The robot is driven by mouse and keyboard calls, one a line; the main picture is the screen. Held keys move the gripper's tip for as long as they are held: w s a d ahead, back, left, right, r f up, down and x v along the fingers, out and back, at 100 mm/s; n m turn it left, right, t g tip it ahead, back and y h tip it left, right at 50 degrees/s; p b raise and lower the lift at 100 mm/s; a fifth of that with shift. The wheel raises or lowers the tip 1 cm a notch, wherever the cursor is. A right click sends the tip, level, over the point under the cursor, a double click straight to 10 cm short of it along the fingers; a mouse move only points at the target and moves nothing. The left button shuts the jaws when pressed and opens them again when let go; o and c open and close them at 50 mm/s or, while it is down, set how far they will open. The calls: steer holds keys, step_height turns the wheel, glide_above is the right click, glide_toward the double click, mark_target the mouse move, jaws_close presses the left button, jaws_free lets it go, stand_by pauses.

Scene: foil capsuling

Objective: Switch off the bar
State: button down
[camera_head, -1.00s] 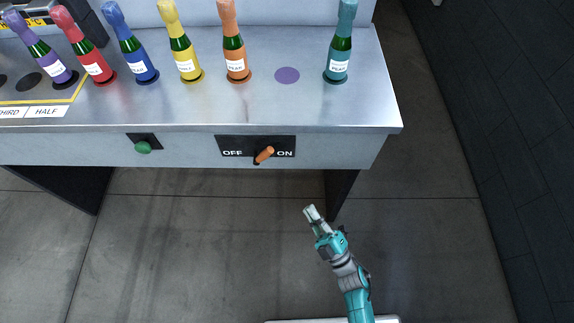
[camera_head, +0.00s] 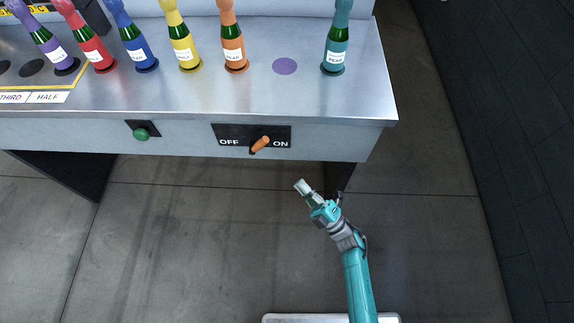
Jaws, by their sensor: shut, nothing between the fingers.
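The bar's switch is an orange lever (camera_head: 260,144) on a black plate (camera_head: 225,134) on the bench's front face. OFF is printed left of the lever and ON right of it. The lever's upper end tilts right, toward ON. My gripper (camera_head: 301,186) is shut and empty. It is below and right of the lever in the picture, apart from it, in front of the bench.
A green button (camera_head: 141,134) sits on the front face at left. Several foil-topped bottles stand on the metal bench top (camera_head: 300,105), around a bare purple disc (camera_head: 285,66). A dark bench leg (camera_head: 338,176) is close behind my gripper. Floor to the left is clear.

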glide_toward(260, 142)
steer(key=x, duration=0.3)
steer(key=f+x, duration=0.1)
steer(key=x, duration=0.1)
steer(key=shift+w+a+r, duration=0.15)
steer(key=shift+w+r, duration=0.05)
steer(key=shift+w, duration=0.4)
